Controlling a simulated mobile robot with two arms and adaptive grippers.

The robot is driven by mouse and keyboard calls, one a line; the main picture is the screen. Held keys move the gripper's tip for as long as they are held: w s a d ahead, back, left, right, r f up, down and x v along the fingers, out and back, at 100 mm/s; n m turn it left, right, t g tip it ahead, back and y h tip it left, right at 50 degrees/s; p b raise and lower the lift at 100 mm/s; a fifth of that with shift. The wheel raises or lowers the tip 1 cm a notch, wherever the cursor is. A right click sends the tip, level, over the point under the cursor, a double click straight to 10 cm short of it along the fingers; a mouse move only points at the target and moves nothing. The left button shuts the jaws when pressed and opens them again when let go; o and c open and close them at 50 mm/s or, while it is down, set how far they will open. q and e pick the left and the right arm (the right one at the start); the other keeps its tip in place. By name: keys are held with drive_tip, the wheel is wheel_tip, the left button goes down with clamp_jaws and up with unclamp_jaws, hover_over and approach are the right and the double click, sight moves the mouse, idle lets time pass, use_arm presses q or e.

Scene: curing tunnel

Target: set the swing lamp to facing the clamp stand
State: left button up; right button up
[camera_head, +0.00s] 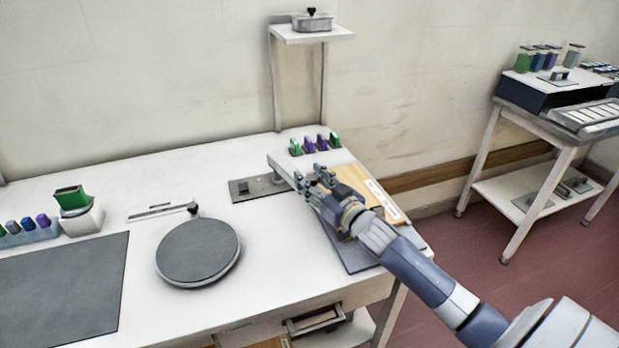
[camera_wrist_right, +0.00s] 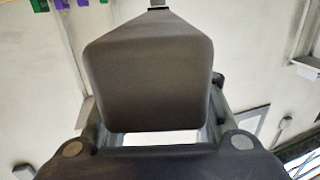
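My right gripper (camera_head: 309,178) hangs over the right part of the white bench, near the edge of a raised white ledge; its fingers look apart. In the right wrist view a dark grey-brown block (camera_wrist_right: 148,75) with a thin stem at its top fills the middle and hides the fingertips; I cannot tell what it is or whether the fingers touch it. I cannot surely pick out the swing lamp or the clamp stand. A thin flat bar (camera_head: 158,211) with a black knob (camera_head: 193,208) lies behind a round grey disc (camera_head: 198,252). My left gripper is not in view.
Small green and purple pieces (camera_head: 316,143) stand behind the gripper. A wooden board (camera_head: 350,180) lies under my right arm. A post shelf (camera_head: 312,36) with a lidded pot rises at the back. A dark mat (camera_head: 70,285) covers the front left. A side table (camera_head: 545,130) stands at right.

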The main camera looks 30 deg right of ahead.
drive_tip(key=shift+r, duration=0.15)
drive_tip(key=s, duration=1.2)
drive_tip(key=shift+d, duration=0.2)
